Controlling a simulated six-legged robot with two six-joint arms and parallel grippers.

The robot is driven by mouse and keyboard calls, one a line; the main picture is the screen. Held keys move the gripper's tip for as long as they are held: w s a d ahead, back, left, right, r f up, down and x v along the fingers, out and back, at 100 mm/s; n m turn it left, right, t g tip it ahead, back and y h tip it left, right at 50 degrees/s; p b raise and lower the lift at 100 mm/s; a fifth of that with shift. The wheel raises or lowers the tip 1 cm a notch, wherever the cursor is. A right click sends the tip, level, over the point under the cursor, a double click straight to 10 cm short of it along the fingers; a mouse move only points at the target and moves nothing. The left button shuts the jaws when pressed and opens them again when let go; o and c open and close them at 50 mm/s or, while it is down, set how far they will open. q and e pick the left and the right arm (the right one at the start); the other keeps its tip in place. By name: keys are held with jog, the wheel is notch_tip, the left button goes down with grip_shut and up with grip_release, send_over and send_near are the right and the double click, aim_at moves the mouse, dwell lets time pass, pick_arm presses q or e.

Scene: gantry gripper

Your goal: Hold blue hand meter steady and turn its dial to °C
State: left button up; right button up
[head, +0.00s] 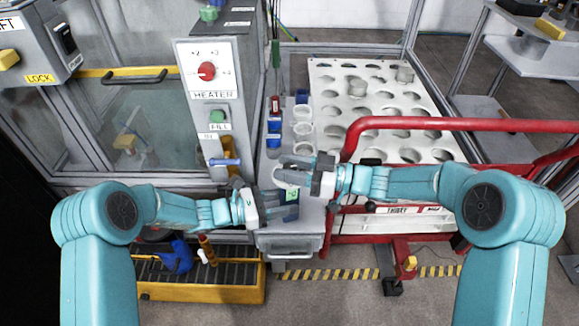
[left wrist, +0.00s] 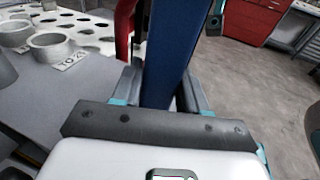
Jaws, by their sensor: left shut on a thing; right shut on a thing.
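My left gripper (head: 287,206) is shut on the blue hand meter, above the front end of the grey ledge. In the left wrist view the meter (left wrist: 168,50) is a long dark-blue body between the fingers, running out of the top of the picture. In the head view the meter is mostly hidden by the grippers. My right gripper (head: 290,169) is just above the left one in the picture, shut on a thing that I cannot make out. The meter's dial and its setting cannot be read.
Several white cups (head: 303,130) stand on the ledge beside blue items (head: 274,126). A red rail (head: 440,124) borders the white perforated board (head: 340,92) at right. The heater panel (head: 211,85) stands at left. A yellow-edged tray (head: 200,293) lies below.

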jog(key=shift+r+n+g, duration=0.1)
jog(key=shift+n+g, duration=0.2)
jog(key=shift+g, duration=0.1)
jog(key=o, duration=0.9)
jog(key=shift+o, duration=0.2)
jog(key=s+d, duration=0.2)
jog(key=d, duration=1)
jog(key=shift+s, duration=0.1)
pick_arm(q)
jog(key=o, duration=1)
